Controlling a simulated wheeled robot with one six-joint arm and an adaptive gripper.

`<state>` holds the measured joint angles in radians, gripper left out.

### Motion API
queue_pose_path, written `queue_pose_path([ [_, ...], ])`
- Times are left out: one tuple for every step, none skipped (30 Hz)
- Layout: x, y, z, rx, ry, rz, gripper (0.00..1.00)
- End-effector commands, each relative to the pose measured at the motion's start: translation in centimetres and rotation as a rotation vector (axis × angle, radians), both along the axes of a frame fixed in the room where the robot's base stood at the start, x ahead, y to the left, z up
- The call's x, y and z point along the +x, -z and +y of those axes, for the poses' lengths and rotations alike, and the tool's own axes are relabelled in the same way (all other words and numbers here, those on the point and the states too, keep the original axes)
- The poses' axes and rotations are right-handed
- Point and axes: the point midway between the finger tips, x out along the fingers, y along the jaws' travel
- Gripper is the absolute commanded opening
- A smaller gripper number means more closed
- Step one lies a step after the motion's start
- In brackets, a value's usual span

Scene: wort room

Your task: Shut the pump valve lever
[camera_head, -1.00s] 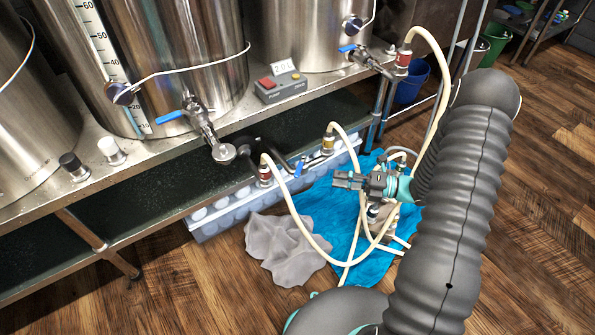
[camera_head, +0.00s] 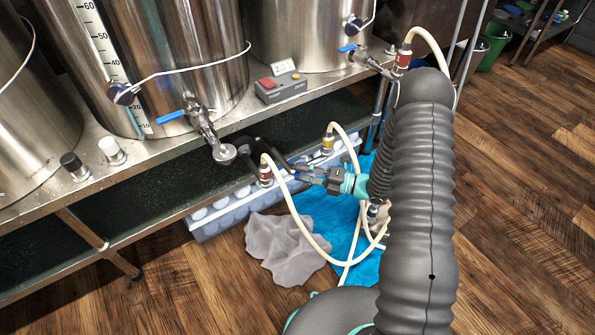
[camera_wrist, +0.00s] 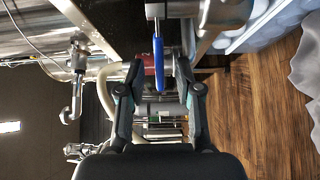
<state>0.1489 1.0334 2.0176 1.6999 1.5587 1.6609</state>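A blue valve lever (camera_wrist: 158,62) shows in the wrist view, long and narrow, running down from a metal valve body (camera_wrist: 178,9) at the top edge. My gripper (camera_wrist: 160,75) is open, with one finger on each side of the lever; gaps show between the lever and both fingers. In the head view my gripper (camera_head: 302,173) points left, low beside the black hose and the hose fittings under the bench. There the gripper covers the lever's surroundings, and I cannot clearly make out the lever.
A steel bench (camera_head: 160,157) with kettles stands above. Other blue-handled valves (camera_head: 170,117) sit on the kettles. Cream hoses (camera_head: 310,234) loop around my gripper. A blue cloth (camera_head: 327,212) and a grey cloth (camera_head: 283,250) lie on the wooden floor.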

Motion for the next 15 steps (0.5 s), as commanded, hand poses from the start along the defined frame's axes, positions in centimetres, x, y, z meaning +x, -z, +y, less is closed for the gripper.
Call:
queue_pose_path([
  [0.1,0.0,0.6,0.0,-0.002,0.0,0.34],
  [0.2,0.0,0.8,0.0,-0.001,0.0,0.34],
  [0.3,0.0,1.1,0.0,-0.001,0.0,0.34],
  [0.3,0.0,1.3,0.0,-0.001,0.0,0.34],
  [0.4,0.0,1.4,0.0,-0.001,0.0,0.34],
  [0.4,0.0,1.6,0.0,-0.001,0.0,0.34],
  [0.4,0.0,1.7,0.0,-0.001,0.0,0.34],
  [0.5,0.0,1.7,0.0,0.0,0.0,0.34],
  [0.5,0.0,1.7,0.0,0.0,0.0,0.34],
  [0.5,0.0,1.8,0.0,0.0,0.0,0.34],
  [0.5,0.0,1.8,0.0,0.0,0.0,0.34],
  [0.5,0.0,1.7,0.0,0.0,0.0,0.34],
  [0.5,0.0,1.7,0.0,0.0,0.0,0.34],
  [0.5,0.0,1.7,0.0,0.0,0.0,0.34],
  [0.5,0.0,1.7,0.0,0.0,0.0,0.34],
])
